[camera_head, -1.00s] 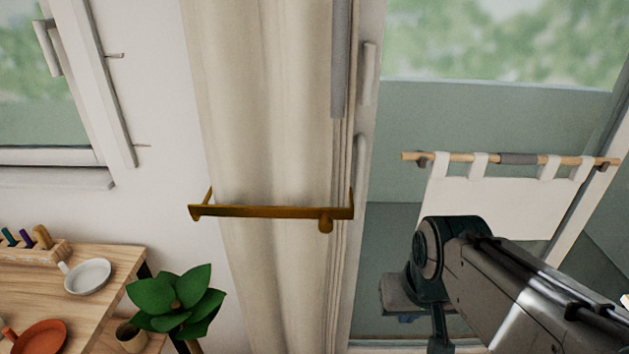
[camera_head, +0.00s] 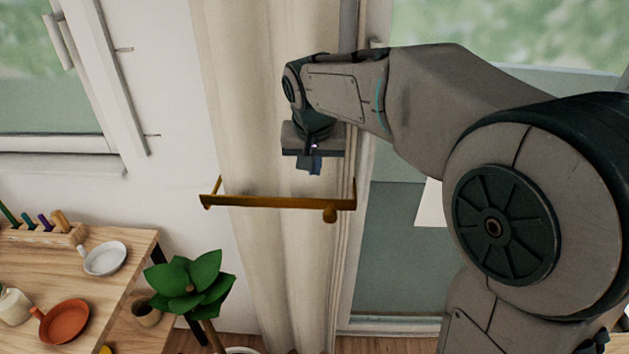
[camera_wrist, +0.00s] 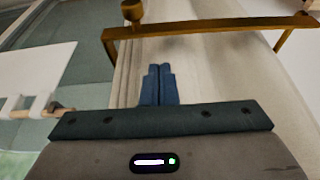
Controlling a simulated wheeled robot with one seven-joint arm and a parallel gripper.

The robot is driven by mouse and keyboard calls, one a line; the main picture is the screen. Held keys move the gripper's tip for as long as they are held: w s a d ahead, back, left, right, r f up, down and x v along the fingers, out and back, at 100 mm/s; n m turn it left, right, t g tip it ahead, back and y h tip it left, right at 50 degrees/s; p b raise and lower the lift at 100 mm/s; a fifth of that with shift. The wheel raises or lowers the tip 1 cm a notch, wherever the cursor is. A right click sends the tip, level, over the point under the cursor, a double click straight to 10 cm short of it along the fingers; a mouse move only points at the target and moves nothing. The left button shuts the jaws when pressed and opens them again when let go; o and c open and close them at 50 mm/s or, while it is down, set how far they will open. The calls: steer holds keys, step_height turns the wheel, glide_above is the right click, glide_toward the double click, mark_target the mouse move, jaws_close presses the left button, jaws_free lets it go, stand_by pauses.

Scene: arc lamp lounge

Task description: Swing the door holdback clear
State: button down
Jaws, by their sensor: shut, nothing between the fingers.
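The door holdback is a brass-coloured bar (camera_head: 270,202) across the front of the cream curtain (camera_head: 245,90), with a knob (camera_head: 330,215) hanging at its right end and a short arm to the wall at its left. In the wrist view the bar (camera_wrist: 215,29) runs across the top, its knob (camera_wrist: 132,12) at upper left. My gripper (camera_head: 309,168) is just above the bar in the head view, toward the knob end, apart from it. In the wrist view its blue fingers (camera_wrist: 158,75) are together and empty, pointing toward the bar.
A wooden table (camera_head: 125,262) with a white dish (camera_head: 105,258) and an orange pan (camera_head: 65,320) stands at left. A leafy plant (camera_head: 192,282) is below the bar's left end. The door's frame and glass lie right of the curtain.

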stand_by(0.3)
steer(key=p+x, duration=0.1)
steer(key=x, duration=0.8)
steer(key=shift+w+a+f, duration=0.1)
steer(key=shift+w+f, duration=0.1)
steer(key=shift+f, duration=0.25)
